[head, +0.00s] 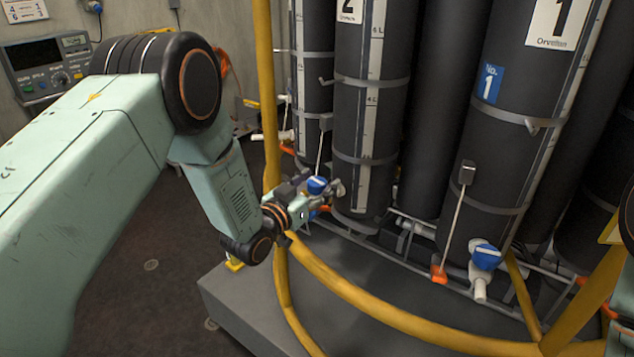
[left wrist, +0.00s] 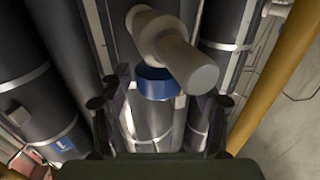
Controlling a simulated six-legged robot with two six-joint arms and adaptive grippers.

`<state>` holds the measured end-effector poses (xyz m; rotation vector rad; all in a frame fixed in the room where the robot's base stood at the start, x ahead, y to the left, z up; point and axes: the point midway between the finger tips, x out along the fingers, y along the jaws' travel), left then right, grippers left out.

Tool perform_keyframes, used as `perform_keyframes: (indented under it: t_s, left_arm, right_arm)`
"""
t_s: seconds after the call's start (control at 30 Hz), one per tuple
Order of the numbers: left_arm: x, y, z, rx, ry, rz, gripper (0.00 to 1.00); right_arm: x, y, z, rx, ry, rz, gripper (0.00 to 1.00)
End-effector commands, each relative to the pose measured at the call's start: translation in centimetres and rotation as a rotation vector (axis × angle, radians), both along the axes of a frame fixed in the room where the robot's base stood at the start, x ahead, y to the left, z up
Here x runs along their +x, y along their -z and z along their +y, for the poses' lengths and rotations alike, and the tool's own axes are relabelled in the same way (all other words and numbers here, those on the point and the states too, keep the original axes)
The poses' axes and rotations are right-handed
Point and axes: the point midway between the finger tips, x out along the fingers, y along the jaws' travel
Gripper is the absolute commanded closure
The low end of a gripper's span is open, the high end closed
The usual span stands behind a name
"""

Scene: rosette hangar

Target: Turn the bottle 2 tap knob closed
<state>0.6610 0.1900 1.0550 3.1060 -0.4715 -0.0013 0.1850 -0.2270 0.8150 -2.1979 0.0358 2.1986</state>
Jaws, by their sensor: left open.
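Bottle 2 (head: 352,115) is a tall black cylinder with a white scale strip and a "2" label, in the middle of the head view. The blue tap knob (head: 316,185) is low in front of it; its white tap body (head: 338,188) is partly hidden by my gripper. My left gripper (head: 310,190) is open at the knob. In the left wrist view the blue knob (left wrist: 157,85) lies between the two dark fingers (left wrist: 160,108), with the pale tap body (left wrist: 175,52) across it. I cannot tell whether the fingers touch it. My right gripper is out of view.
Bottle 1 (head: 480,125) stands to the right with its own blue tap knob (head: 486,257). A yellow rail (head: 390,318) curves in front of the bottles, with a yellow post (head: 266,90) left of bottle 2. A grey plinth (head: 245,310) lies below. A grey meter (head: 48,66) stands far left.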

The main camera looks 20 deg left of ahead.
Motion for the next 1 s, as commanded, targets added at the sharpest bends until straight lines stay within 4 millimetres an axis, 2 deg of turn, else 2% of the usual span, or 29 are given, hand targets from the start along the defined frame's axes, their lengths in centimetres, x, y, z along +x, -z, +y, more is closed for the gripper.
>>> perform_keyframes:
  t_s: [0.2, 0.83, 1.0]
  left_arm:
    - [0.02, 0.0, -0.02, 0.0, 0.0, 0.0, 0.37]
    - [0.0, -0.03, 0.0, 0.0, 0.0, -0.001, 0.91]
    - [0.07, -0.05, 0.07, -0.003, 0.016, -0.002, 0.92]
  right_arm:
    - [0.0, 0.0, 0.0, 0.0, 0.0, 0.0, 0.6]
    - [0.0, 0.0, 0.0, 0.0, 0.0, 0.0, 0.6]
    - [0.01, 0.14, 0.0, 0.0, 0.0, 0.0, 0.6]
